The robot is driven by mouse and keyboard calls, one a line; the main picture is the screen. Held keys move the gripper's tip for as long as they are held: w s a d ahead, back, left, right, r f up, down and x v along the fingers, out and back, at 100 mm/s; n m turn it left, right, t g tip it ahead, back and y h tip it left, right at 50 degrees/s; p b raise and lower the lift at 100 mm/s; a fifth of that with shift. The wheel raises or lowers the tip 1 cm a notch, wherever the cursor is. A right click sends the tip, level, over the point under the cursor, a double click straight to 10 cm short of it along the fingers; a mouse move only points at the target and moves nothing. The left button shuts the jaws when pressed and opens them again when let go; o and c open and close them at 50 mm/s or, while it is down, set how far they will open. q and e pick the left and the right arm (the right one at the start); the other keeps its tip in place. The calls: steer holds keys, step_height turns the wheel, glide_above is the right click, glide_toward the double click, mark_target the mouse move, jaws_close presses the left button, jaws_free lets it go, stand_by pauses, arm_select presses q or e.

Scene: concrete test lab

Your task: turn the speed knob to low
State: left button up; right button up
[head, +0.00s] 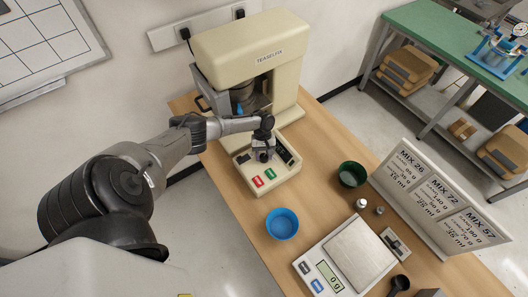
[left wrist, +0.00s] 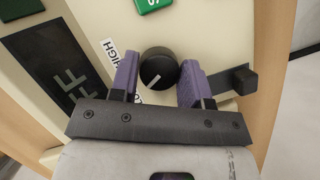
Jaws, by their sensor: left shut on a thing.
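The speed knob (left wrist: 158,68) is a round black dial with a white pointer line, on the cream panel of the mixer (head: 240,60). My left gripper (left wrist: 158,78) reaches down over the panel, its purple fingers on either side of the knob, shut on it. The pointer line points to the lower left in the left wrist view. A HIGH label (left wrist: 112,55) shows left of the knob, partly behind a finger. In the head view my left gripper (head: 263,153) covers most of the knob. My right gripper is not in view.
Beside the knob are a black lever (left wrist: 243,80), a dark display (left wrist: 60,85) and green (head: 270,174) and red (head: 257,182) buttons. A blue bowl (head: 282,223), green bowl (head: 352,174), scale (head: 330,277) and sign board (head: 440,195) stand on the wooden table.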

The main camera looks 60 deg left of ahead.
arm_select(q)
steer(key=shift+n+p, duration=0.5)
steer(key=shift+n, duration=0.2)
steer(key=shift+t, duration=0.3)
steer(key=o, duration=0.9)
steer(key=shift+a+r, duration=0.1)
steer(key=shift+a+r, duration=0.15)
steer(key=shift+r, duration=0.2)
steer(key=v, duration=1.3)
steer(key=shift+f, duration=0.15)
